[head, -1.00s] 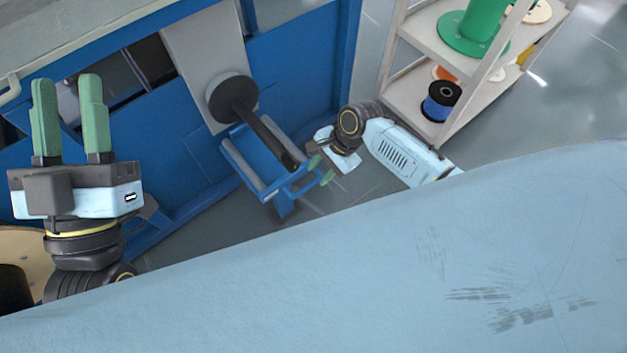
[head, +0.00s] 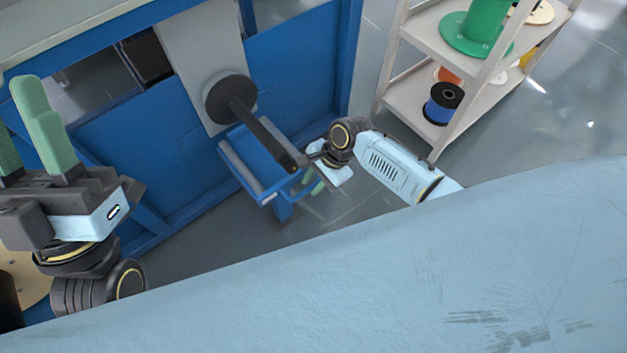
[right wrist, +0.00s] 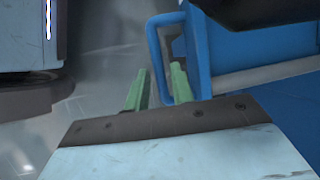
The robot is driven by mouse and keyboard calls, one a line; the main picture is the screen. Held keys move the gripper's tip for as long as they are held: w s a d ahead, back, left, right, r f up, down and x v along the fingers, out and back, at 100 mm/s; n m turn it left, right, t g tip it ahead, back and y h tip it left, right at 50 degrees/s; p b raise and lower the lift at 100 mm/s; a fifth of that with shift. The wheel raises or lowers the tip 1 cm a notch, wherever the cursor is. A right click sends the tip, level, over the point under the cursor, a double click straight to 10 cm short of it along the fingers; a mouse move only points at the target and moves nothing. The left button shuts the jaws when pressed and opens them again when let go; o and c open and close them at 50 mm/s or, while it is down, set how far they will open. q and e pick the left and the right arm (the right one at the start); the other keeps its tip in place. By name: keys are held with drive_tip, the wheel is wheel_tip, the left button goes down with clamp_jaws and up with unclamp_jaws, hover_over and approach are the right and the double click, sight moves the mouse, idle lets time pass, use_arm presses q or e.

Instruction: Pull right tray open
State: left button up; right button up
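The right tray is a blue frame (head: 238,170) below a black spindle (head: 262,132) on the blue machine. My right gripper (head: 314,184) is at the tray's front right corner, partly hidden by its own wrist. In the right wrist view, a blue loop handle (right wrist: 154,42) stands out from the tray. The green fingers of the right gripper (right wrist: 160,72) are apart, and the handle's outer bar appears between their tips. I cannot tell whether they touch it. My left gripper (head: 18,115) is open and empty at the left edge, its left finger partly cut off.
A beige shelf (head: 411,101) stands to the right, with a green spool (head: 474,30) above and a blue-black spool (head: 442,103) below. The blue machine panel (head: 292,70) rises behind the tray. Grey floor (head: 343,208) is clear in front of the tray.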

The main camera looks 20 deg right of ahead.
clamp_jaws()
